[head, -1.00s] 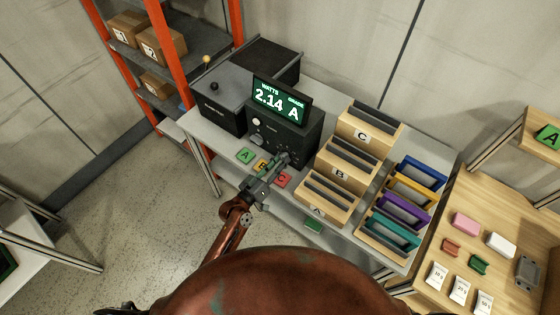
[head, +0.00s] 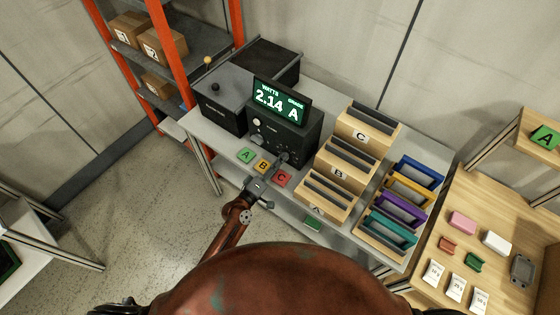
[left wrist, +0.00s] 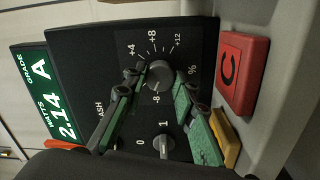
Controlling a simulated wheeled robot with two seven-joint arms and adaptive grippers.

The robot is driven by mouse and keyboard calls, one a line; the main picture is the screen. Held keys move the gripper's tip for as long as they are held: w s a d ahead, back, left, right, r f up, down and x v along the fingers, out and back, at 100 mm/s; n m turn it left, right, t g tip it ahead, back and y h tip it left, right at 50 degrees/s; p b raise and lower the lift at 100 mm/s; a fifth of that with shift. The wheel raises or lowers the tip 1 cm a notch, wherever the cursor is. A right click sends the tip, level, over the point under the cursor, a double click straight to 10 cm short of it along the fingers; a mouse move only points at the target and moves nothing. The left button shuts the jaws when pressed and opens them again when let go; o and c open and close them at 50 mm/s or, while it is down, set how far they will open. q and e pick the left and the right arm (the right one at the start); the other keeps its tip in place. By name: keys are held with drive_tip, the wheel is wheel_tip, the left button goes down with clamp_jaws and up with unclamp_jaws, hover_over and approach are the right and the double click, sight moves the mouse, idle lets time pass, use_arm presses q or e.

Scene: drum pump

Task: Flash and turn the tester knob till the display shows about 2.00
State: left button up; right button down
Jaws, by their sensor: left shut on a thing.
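The black tester (head: 290,138) stands on the grey bench, and its display (head: 278,100) reads 2.14 with grade A. The left wrist view also shows the display (left wrist: 47,95). The black tester knob (left wrist: 160,75) has a pale pointer line and a percent scale around it. My left gripper (head: 270,150) is at the tester's front face. In the left wrist view its fingers (left wrist: 156,84) are on either side of the knob, shut on it. A second knob (left wrist: 163,144) marked 0 and 1 is beside it; lettering ending in "ASH" is partly covered. My right gripper is not in view.
Green A (head: 246,155), yellow B (head: 263,165) and red C (head: 282,178) tiles lie in front of the tester. Wooden bins (head: 340,175) stand close on its right. A dark box (head: 220,104) is on its left.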

use_arm(q)
drive_tip(key=shift+n, duration=0.3)
drive_tip(key=o, duration=1.2)
drive_tip(key=shift+c, duration=0.2)
drive_tip(key=v, duration=1.2)
